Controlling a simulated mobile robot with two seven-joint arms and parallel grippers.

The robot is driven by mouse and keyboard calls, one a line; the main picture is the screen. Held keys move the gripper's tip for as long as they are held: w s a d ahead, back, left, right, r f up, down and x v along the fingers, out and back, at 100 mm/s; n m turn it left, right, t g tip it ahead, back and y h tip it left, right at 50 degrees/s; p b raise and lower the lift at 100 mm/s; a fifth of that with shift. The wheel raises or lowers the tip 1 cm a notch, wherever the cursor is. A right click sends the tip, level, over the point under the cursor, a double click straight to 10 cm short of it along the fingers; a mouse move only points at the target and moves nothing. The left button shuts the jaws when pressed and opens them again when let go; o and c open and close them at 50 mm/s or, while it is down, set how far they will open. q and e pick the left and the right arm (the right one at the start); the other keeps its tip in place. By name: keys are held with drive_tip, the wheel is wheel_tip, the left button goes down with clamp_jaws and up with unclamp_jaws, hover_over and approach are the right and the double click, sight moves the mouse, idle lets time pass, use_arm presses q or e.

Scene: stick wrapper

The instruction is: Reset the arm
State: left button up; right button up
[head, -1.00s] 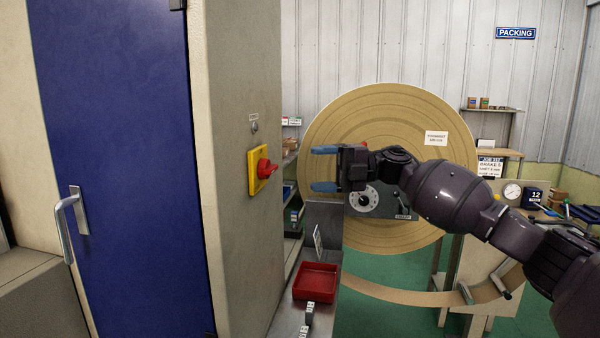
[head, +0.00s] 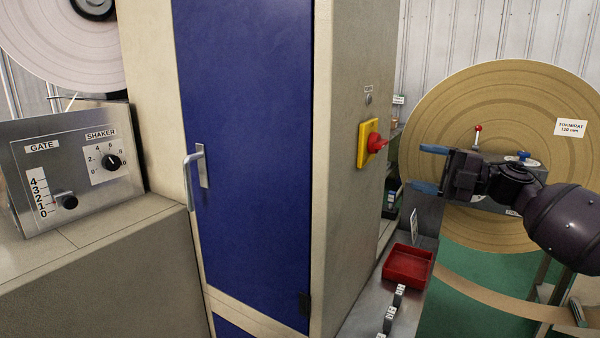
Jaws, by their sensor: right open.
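My right arm comes in from the right in the head view. Its gripper (head: 430,168) is open and empty, with blue fingertips pointing left. It is in front of the large brown paper reel (head: 475,110) and to the right of the cabinet's red rotary switch (head: 376,143) on its yellow plate, apart from it. My left arm and gripper are not in view.
A cabinet with a blue door (head: 245,130) and a metal handle (head: 194,180) fills the middle. A GATE and SHAKER control box (head: 70,165) stands on the left. A red tray (head: 408,266) sits on a metal ledge below my gripper. Brown paper web (head: 490,297) runs low at right.

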drive_tip(key=s+a+f+m+t+h, duration=0.1)
drive_tip(key=a+f+m+t+h, duration=0.1)
drive_tip(key=f+m+t, duration=0.4)
drive_tip(key=s+a+f+m+t+h, duration=0.1)
drive_tip(key=a+f+m+t+h, duration=0.2)
drive_tip(key=f+m, duration=0.45)
drive_tip(key=s+d+f+m+t+h, duration=0.1)
drive_tip(key=s+f+m+h, duration=0.4)
drive_tip(key=f, duration=0.2)
drive_tip(key=s+d+f+m+t+h, duration=0.1)
drive_tip(key=s+d+f+m+h, duration=0.1)
drive_tip(key=s+f+m+h, duration=0.45)
drive_tip(key=s+d+f+m+g+h, duration=0.1)
drive_tip(key=s+f+m+g, duration=0.4)
drive_tip(key=s, duration=1)
drive_tip(key=s+d+f+m+g+h, duration=0.15)
drive_tip(key=s+f+g, duration=0.6)
drive_tip(key=s, duration=0.75)
drive_tip(key=w+a+f+t, duration=0.1)
drive_tip(key=w+f+t, duration=0.6)
drive_tip(key=f, duration=0.3)
drive_tip(key=shift+w+f+n, duration=0.25)
drive_tip(key=shift+n, duration=0.2)
